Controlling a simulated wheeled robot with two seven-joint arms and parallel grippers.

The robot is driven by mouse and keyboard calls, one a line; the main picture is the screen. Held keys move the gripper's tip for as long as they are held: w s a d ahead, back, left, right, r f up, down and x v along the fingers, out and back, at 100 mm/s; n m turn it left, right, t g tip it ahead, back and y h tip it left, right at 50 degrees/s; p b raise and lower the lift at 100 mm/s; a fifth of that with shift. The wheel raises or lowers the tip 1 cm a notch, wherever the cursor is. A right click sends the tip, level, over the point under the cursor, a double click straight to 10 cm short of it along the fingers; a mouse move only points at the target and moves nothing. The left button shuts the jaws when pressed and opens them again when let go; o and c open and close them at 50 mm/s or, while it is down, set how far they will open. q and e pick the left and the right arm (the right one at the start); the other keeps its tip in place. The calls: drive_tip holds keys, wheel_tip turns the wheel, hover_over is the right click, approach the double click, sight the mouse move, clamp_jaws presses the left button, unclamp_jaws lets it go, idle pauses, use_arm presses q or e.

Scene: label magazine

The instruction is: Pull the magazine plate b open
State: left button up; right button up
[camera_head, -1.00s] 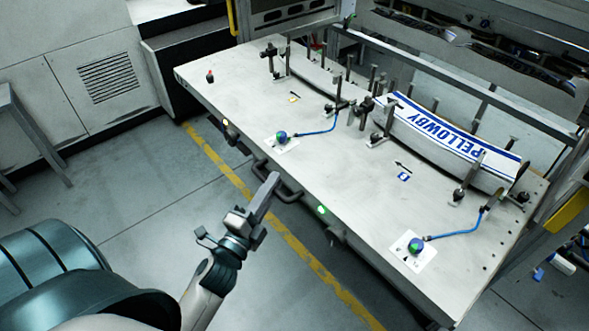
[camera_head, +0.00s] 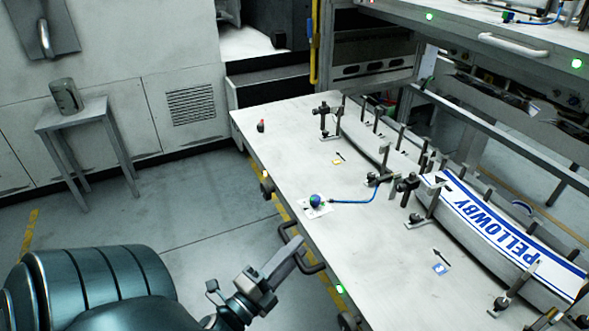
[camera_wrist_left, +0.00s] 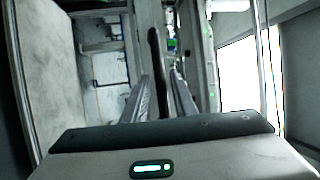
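A light grey magazine plate (camera_head: 355,225) juts out like a table in the head view. Its letter is not legible to me. It carries a curved white label stack marked PELLOWBY (camera_head: 510,240) and small posts. A dark bar handle (camera_head: 314,268) sits on its front edge. My left gripper (camera_head: 297,243) is at this handle, its fingers overlapping it in the head view. In the left wrist view, the two fingers (camera_wrist_left: 160,82) are apart, with the dark handle (camera_wrist_left: 155,50) running between them. Contact cannot be told. My right gripper is not seen.
Another plate with a pale handle (camera_head: 513,44) is above at the top right. A small grey stool (camera_head: 75,118) holding a can-like object (camera_head: 66,96) stands at the left by the cabinets. Open floor (camera_head: 190,215) lies left of the plate.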

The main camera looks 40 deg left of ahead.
use_arm(q)
drive_tip(key=shift+s, duration=0.1)
idle(0.3)
